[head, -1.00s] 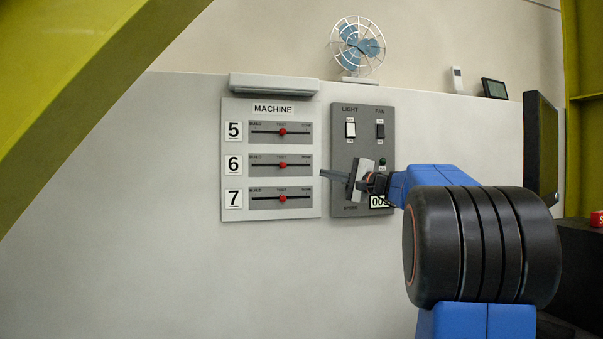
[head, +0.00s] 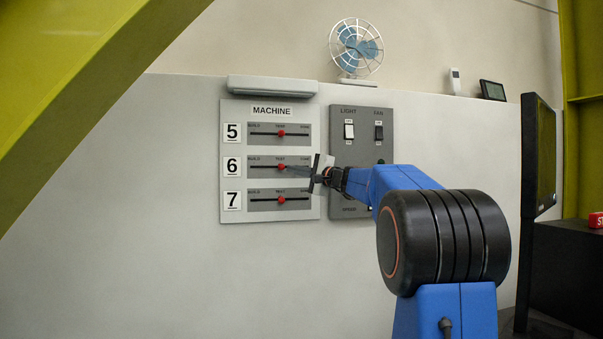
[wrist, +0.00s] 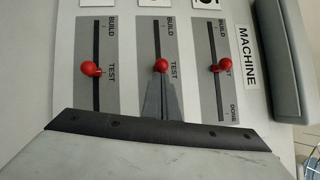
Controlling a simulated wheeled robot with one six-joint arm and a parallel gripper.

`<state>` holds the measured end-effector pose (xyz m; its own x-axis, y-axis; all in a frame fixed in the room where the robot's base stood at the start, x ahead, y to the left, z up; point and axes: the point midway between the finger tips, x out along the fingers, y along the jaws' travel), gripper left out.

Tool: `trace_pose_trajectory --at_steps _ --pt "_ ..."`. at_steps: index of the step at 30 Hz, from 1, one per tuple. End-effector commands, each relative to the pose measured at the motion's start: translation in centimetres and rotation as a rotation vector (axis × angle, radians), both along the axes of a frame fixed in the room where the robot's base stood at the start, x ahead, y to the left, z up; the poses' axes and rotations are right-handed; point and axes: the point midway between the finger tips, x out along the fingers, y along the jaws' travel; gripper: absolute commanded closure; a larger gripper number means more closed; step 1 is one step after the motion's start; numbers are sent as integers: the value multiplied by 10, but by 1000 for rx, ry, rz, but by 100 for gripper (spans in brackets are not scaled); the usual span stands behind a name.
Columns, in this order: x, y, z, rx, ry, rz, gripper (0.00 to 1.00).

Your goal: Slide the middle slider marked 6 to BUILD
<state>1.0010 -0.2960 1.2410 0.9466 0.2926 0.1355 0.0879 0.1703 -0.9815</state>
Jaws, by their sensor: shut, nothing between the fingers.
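The middle slider marked 6 has a red knob (head: 282,167) standing at TEST, the middle of its track (head: 262,167). BUILD is at the left end of the track in the head view. In the wrist view the same knob (wrist: 161,66) is in the middle column, with BUILD toward the top. My gripper (head: 286,167) is shut and empty, its fingertips right at this knob. In the wrist view the fingertips (wrist: 158,84) lie just below the knob, on the side away from BUILD. Whether they touch it I cannot tell.
The sliders marked 5 (head: 281,133) and 7 (head: 281,199) stand at TEST above and below. The grey light and fan panel (head: 345,108) is just right, partly behind my arm. A grey bar (head: 273,86) juts out above the machine panel. The wall on the left is bare.

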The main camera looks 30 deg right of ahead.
Motion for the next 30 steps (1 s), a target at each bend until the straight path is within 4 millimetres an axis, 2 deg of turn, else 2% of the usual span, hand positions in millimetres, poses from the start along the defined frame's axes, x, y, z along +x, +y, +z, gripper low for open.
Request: trace_pose_trajectory --at_steps 11,14,24,30 --pt "1 2 0 0 0 0 100" --pt "3 9 0 0 0 1 100" --pt "20 70 0 -1 0 4 100" --pt "27 95 1 1 0 1 100"
